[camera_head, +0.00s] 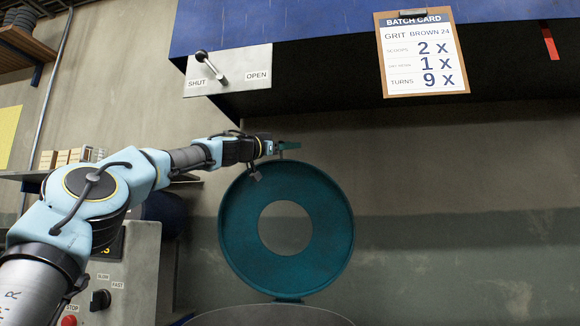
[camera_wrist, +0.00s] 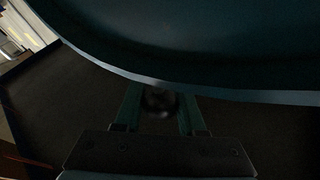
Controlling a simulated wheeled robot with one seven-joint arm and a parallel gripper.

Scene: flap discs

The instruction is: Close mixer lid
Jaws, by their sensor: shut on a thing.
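The mixer lid (camera_head: 237,225) is a round teal disc with a raised rim and a round grey centre that looks like an opening. It stands upright, tipped back above the mixer (camera_head: 270,316), whose top edge shows at the bottom. My gripper (camera_head: 289,146) is at the lid's top edge. In the wrist view, the teal fingers of my gripper (camera_wrist: 160,110) are shut on a dark round knob (camera_wrist: 158,98) at the rim of the lid (camera_wrist: 200,50). In the head view the knob is hard to make out.
A control panel (camera_head: 138,262) with a knob and a red button stands at the lower left. Above hangs a blue hopper (camera_head: 300,25) with a SHUT/OPEN lever plate (camera_head: 230,70) and a batch card (camera_head: 421,52). The wall right of the lid is clear.

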